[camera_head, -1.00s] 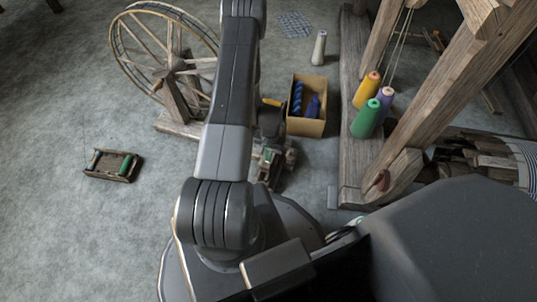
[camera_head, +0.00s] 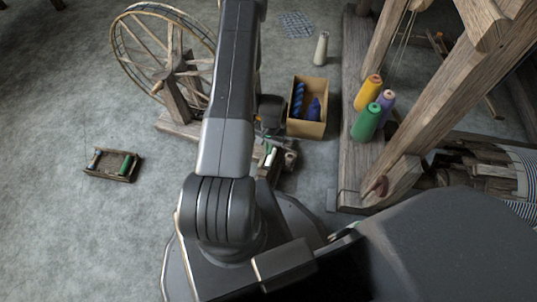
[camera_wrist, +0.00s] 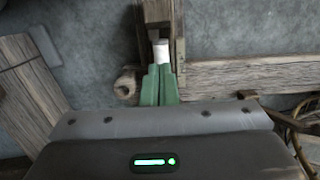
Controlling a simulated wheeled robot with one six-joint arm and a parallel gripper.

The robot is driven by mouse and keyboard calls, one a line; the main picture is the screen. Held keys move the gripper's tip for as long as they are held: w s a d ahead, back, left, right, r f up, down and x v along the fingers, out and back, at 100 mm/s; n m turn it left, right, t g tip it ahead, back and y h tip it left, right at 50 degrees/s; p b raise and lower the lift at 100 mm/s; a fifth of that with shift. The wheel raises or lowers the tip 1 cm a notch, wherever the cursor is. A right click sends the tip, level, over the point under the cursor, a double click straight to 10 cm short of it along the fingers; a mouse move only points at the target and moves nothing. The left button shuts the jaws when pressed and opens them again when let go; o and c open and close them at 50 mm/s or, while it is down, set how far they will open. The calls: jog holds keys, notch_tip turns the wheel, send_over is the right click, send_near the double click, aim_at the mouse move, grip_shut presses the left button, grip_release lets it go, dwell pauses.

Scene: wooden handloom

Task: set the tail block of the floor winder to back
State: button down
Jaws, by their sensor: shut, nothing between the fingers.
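The floor winder is a large spoked wooden wheel (camera_head: 168,60) on a plank base (camera_head: 178,127), left of my arm in the head view. Its near right end, partly hidden by my arm, has wooden parts (camera_head: 289,158) around a small white piece (camera_head: 270,157). I cannot clearly tell which part is the tail block. In the wrist view my gripper (camera_wrist: 159,80) has its green fingers shut with nothing between them. The tips are just below the white piece (camera_wrist: 162,52), in line with a wooden rail (camera_wrist: 157,12). A round wooden knob (camera_wrist: 127,86) is left of the fingers.
A box of blue yarn (camera_head: 307,127) stands right of the winder. Several thread cones, one green (camera_head: 366,122), stand on the loom's beam (camera_head: 352,165). A small wooden tray (camera_head: 112,166) lies on open floor at left. A wooden beam (camera_wrist: 245,76) runs right of the fingers.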

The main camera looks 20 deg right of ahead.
notch_tip(320, 180, up, 6)
jog(key=p, duration=0.1)
jog(key=shift+w+d+r+p, duration=0.25)
jog(key=shift+w+d+p, duration=0.05)
jog(key=shift+w+d, duration=0.1)
jog(key=shift+f, duration=0.1)
